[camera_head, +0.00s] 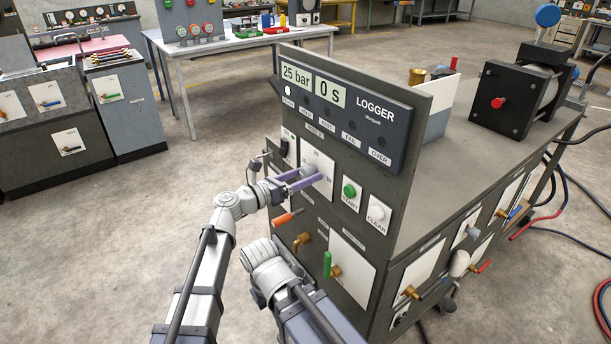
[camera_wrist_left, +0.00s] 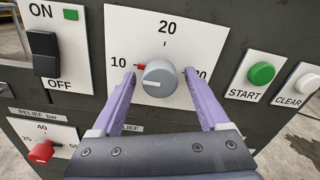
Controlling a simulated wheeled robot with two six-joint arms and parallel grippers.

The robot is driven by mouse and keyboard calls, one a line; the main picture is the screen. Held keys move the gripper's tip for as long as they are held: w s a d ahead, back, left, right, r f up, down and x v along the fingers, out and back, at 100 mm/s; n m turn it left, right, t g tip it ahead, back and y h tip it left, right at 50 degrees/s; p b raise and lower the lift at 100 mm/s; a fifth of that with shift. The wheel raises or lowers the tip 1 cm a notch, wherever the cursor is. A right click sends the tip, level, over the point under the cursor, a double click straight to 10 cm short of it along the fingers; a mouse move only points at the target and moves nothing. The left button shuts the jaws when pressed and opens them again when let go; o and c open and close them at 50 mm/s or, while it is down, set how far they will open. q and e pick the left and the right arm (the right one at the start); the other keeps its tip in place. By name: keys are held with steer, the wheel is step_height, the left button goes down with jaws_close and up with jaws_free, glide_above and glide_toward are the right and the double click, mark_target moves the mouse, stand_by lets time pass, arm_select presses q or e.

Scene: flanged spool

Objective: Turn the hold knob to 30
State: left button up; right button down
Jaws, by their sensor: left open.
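The hold knob (camera_wrist_left: 157,80) is a round grey knob on a white plate marked 10, 20 and 30. A white line on its face points left, and a red mark shows beside it near the 10. The knob also shows in the head view (camera_head: 309,170), partly behind the fingers. My left gripper (camera_wrist_left: 160,72) is open, with one purple finger on each side of the knob. A gap shows at both sides, so it does not grip it. The right finger partly covers the 30. In the head view my left gripper (camera_head: 315,173) reaches the panel. My right gripper is not seen.
Right of the knob are the green START button (camera_wrist_left: 261,73) and white CLEAR button (camera_wrist_left: 306,83). Left are a black ON/OFF switch (camera_wrist_left: 44,56) and a red relief knob (camera_wrist_left: 41,151). The logger display (camera_head: 312,86) above reads 25 bar and 0 s.

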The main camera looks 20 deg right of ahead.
arm_select(q)
steer(key=shift+d, duration=0.1)
steer(key=shift+c, duration=0.2)
jaws_close()
stand_by(0.5)
